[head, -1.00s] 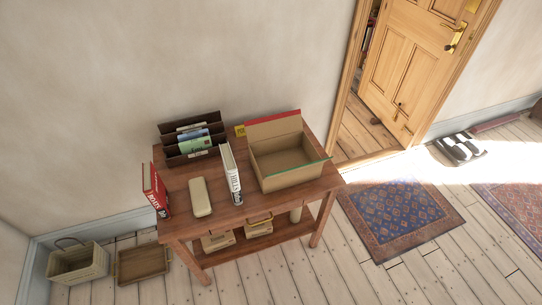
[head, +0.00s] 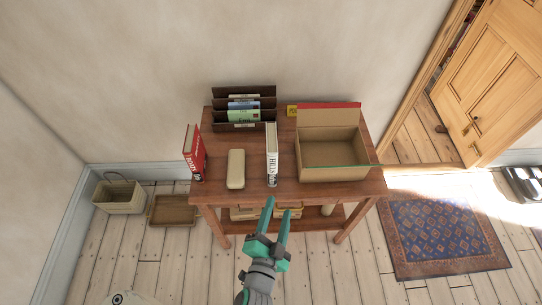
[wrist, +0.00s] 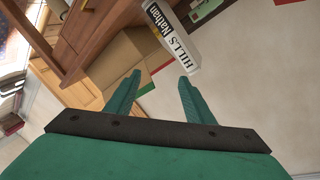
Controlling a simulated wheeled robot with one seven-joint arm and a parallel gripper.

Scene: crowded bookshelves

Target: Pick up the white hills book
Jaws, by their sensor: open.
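The white hills book (head: 272,154) stands upright on the wooden table (head: 314,190), its spine facing the front edge, between a beige case and a cardboard box. In the wrist view the book (wrist: 173,38) shows ahead of the fingers, with "HILLS" and "Nathan" on its spine. My gripper (head: 277,205) is open and empty, in front of the table's front edge and apart from the book. Its two green fingers (wrist: 158,82) are spread in the wrist view.
The beige case (head: 236,169) lies left of the book, and a red book (head: 194,153) stands at the left edge. The open cardboard box (head: 333,174) is close on the right. A dark file rack (head: 244,92) stands behind. A lower shelf holds several items.

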